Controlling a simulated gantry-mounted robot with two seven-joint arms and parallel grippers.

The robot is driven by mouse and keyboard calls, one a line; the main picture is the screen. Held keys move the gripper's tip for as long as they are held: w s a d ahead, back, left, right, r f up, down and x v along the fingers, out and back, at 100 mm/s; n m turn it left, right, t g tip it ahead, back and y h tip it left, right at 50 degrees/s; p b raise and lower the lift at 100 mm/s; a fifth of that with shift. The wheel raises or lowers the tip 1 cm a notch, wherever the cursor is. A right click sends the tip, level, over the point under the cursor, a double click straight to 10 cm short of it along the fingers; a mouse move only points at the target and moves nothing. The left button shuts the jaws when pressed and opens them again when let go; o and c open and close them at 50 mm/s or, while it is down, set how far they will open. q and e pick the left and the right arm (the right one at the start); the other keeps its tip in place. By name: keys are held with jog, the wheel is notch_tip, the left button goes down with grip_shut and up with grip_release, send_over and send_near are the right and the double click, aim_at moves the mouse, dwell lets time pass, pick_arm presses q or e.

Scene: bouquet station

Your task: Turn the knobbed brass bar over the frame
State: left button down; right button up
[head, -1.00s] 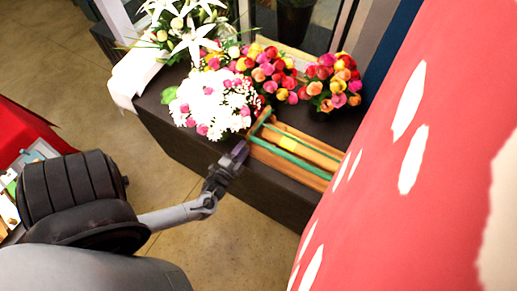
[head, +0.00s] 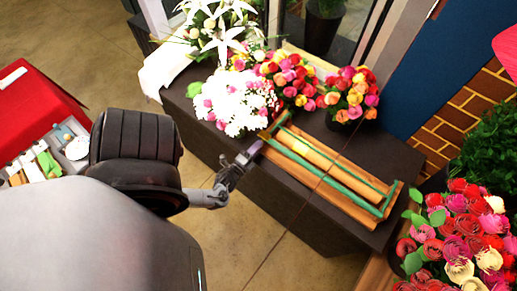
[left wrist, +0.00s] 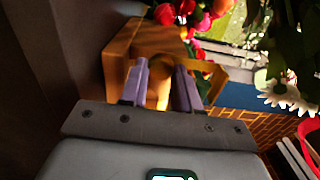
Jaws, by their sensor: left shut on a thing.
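A long wooden frame (head: 374,219) with green strips along it lies on the dark bench. My left gripper (head: 250,153) is at the frame's left end, on the near side, seen small in the head view. In the left wrist view its two purple fingers (left wrist: 160,85) are shut on a rounded, brass-coloured piece (left wrist: 161,94), which looks like the bar's knob. The fingers hide part of it. I cannot clearly tell the rest of the brass bar from the frame's wood and strips. My right gripper is not in view.
White flowers (head: 235,103) and two colourful bunches stand close behind the frame's left end. A dark bench (head: 275,195) carries the frame. Roses (head: 455,235) stand at the lower right, and a red table (head: 35,90) is at the left.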

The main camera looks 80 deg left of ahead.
pick_arm(q)
jog(key=c, duration=0.8)
grip_release()
jog(key=shift+c, duration=0.2)
jog(key=shift+s, duration=0.1)
jog(key=b+v, duration=0.1)
jog(key=v, duration=0.9)
jog(key=shift+s+d, duration=0.25)
